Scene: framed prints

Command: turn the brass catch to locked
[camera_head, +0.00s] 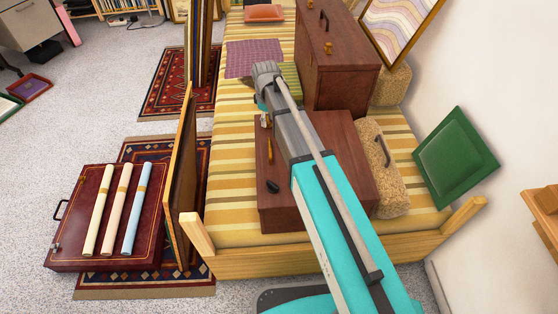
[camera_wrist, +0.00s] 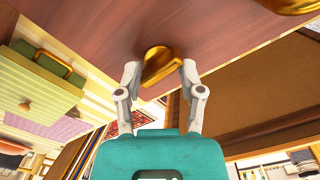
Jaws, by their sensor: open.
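In the wrist view, a brass catch (camera_wrist: 162,66) sits on a brown wooden face (camera_wrist: 100,25). It is a rounded, elongated knob, tilted in the picture. My gripper (camera_wrist: 160,72) is open, with one fingertip on each side of the catch. I cannot tell whether either fingertip touches it. A second brass piece (camera_wrist: 290,4) shows at the top right edge. Small brass pieces show near the case's left edge (camera_head: 269,150).
A taller brown case (camera_head: 335,70) with a handle and brass fittings stands behind. A tan woven case (camera_head: 378,165) lies right of the low case. A wooden panel (camera_head: 182,185) stands upright left of the bed, beside a dark red case (camera_head: 75,245) bearing rolled prints.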

